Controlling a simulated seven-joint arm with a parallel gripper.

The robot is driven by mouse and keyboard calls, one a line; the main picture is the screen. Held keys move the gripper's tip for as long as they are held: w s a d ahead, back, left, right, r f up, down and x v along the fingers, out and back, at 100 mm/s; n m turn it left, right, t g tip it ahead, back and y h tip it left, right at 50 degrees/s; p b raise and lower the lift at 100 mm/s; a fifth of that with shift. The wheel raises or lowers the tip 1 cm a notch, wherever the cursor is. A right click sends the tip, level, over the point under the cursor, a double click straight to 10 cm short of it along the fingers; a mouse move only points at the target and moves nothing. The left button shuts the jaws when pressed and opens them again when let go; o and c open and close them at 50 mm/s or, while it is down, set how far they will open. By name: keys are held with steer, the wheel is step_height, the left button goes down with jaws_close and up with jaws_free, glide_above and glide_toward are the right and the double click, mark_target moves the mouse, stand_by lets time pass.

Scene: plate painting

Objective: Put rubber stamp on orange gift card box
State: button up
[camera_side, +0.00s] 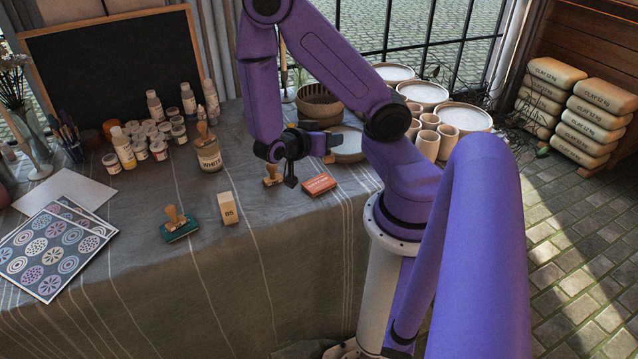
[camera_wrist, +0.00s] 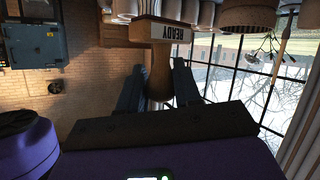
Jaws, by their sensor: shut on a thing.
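The rubber stamp (camera_side: 272,181) has a wooden handle and a wide wooden head, and shows at the end of my gripper (camera_side: 282,168) in the side view. In the wrist view the stamp (camera_wrist: 160,28) carries a white label reading READY, and its handle is between the two dark fingers of my gripper (camera_wrist: 159,84). My gripper is shut on the handle. The orange-red gift card box (camera_side: 319,184) lies flat on the cloth-covered table, just right of the stamp. The stamp is beside the box, not over it. Its exact height above the table is hard to tell.
A second wooden stamp (camera_side: 174,217) stands on a green pad (camera_side: 181,232) at left, near a tan B5 block (camera_side: 229,208).

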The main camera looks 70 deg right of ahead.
steer(key=s+r+m+g, duration=0.1)
steer(key=s+m+g, duration=0.1)
steer(key=s, duration=0.3)
glide_above(320, 183)
steer(key=shift+y, duration=0.4)
step_height(320, 183, down, 14)
steer(key=shift+s+a+f, duration=0.1)
steer(key=shift+s+a, duration=0.05)
steer(key=shift+f, duration=0.15)
steer(key=shift+w+d+f, duration=0.1)
steer(key=shift+f, duration=0.75)
steer(key=shift+w+d+f, duration=0.1)
steer(key=shift+f, duration=0.75)
steer(key=o, duration=1)
